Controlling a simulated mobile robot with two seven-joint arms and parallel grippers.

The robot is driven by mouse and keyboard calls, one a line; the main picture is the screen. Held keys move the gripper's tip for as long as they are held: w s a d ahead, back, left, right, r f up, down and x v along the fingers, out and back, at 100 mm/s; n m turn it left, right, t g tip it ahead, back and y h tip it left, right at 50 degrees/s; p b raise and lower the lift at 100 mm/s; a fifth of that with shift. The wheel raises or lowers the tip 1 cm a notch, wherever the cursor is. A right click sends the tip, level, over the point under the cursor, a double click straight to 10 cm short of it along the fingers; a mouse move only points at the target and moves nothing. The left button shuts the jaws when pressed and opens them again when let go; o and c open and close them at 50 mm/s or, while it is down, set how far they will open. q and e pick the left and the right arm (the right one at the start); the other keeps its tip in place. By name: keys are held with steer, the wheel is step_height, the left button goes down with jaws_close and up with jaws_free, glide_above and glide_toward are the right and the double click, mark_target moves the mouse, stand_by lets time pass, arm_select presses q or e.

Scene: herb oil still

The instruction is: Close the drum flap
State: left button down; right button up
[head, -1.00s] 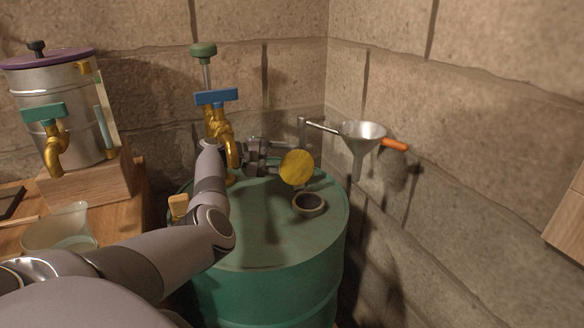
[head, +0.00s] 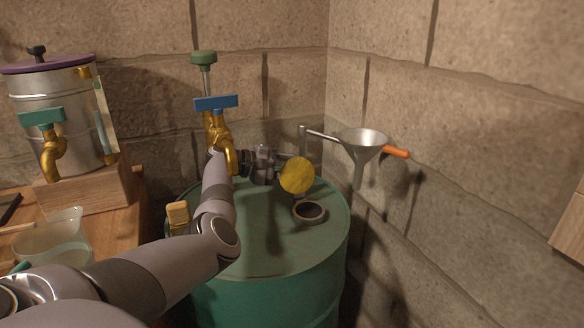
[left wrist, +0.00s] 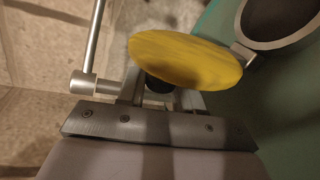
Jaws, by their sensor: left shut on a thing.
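The green drum (head: 270,250) stands in the corner with a round, dark filler opening (head: 309,212) in its top. The drum flap (head: 297,176) is a yellow disc standing open, raised behind the opening. It also shows in the left wrist view (left wrist: 185,58), beside the rim of the opening (left wrist: 275,20). My left gripper (head: 279,166) is behind the flap, shut on a dark knob (left wrist: 157,85) at the disc's back. The disc hides part of the fingertips. My right gripper is not in view.
A metal funnel (head: 363,141) with an orange handle hangs above the drum's right edge on a swing arm (head: 318,133). A brass tap (head: 215,130) with a blue lever stands behind my left arm. Stone walls close in behind and right.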

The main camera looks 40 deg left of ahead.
mark_target(299, 177)
arm_select(q)
steer(key=shift+s+d+r+m+y+p, duration=0.3)
steer(key=shift+d+r+m+p, duration=0.25)
steer(key=shift+p, duration=0.55)
steer(key=shift+s+d+r+m+p, duration=0.15)
steer(key=shift+d+m+p, duration=0.1)
steer(key=shift+m+p, duration=0.4)
steer(key=shift+s+d+r+m+t+y, duration=0.1)
steer(key=shift+s+d+m+t+y, duration=0.15)
steer(key=shift+d+m+y, duration=0.2)
steer(key=shift+s+d+r+m+t+y+p, duration=0.1)
steer(key=shift+s+d+m+t+y+p, duration=0.2)
steer(key=shift+d+m, duration=0.5)
steer(key=shift+a+m, duration=0.1)
steer(key=shift+m, duration=0.15)
steer(key=c, duration=0.8)
jaws_free()
